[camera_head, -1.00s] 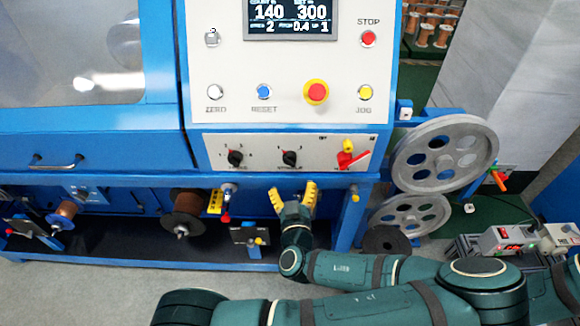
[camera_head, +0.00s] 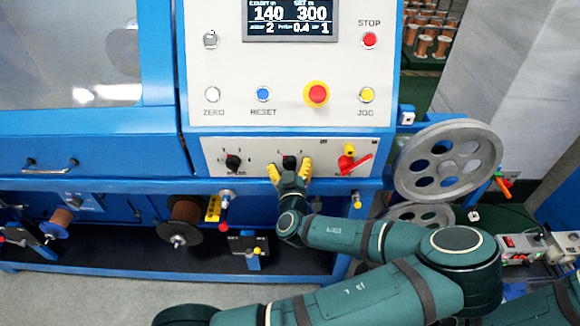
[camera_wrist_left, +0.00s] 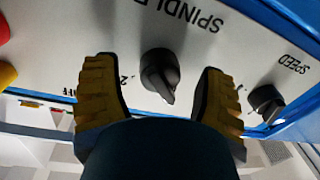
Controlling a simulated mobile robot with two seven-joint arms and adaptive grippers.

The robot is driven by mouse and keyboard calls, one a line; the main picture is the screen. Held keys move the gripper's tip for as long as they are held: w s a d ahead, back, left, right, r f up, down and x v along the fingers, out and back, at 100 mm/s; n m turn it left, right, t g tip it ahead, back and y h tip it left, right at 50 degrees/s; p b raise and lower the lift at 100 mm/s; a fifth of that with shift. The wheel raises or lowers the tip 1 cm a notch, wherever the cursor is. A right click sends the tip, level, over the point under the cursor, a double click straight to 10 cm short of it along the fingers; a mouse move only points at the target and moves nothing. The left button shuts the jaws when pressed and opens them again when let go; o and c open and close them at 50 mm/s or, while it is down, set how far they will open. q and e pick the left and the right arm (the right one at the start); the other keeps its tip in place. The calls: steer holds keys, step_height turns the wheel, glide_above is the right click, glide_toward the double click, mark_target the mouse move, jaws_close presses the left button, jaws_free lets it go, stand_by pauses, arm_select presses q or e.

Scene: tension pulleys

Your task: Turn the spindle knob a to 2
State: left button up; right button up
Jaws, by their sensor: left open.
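The spindle knob (camera_head: 289,161) is a black pointer knob on the white lower panel, right of another black knob. My left gripper (camera_head: 290,172) is open in front of it, its yellow fingers on either side. In the left wrist view the spindle knob (camera_wrist_left: 160,74) sits between the two spread fingers, with a gap on each side, so it is not gripped. That view is upside down; the knob's ridge points down and slightly right there. A printed 2 shows beside the left-hand finger. Some dial marks are hidden by the fingers. My right gripper is not in view.
The speed knob (camera_head: 233,161) is left of the spindle knob; a red lever switch (camera_head: 352,164) is close on the right. Above are the red emergency button (camera_head: 316,94) and other buttons. A blue rail (camera_head: 240,185) runs just below the panel. A grey pulley (camera_head: 447,160) stands right.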

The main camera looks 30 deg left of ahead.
arm_select(q)
jaws_close()
steer(key=shift+m, duration=0.3)
steer(key=m, duration=0.4)
steer(key=shift+b, duration=0.35)
steer(key=m, duration=0.5)
steer(key=shift+t, duration=0.4)
steer(key=m, duration=0.5)
steer(key=shift+m+t+h, duration=0.4)
steer(key=shift+m+h, duration=0.1)
steer(key=shift+m, duration=1.5)
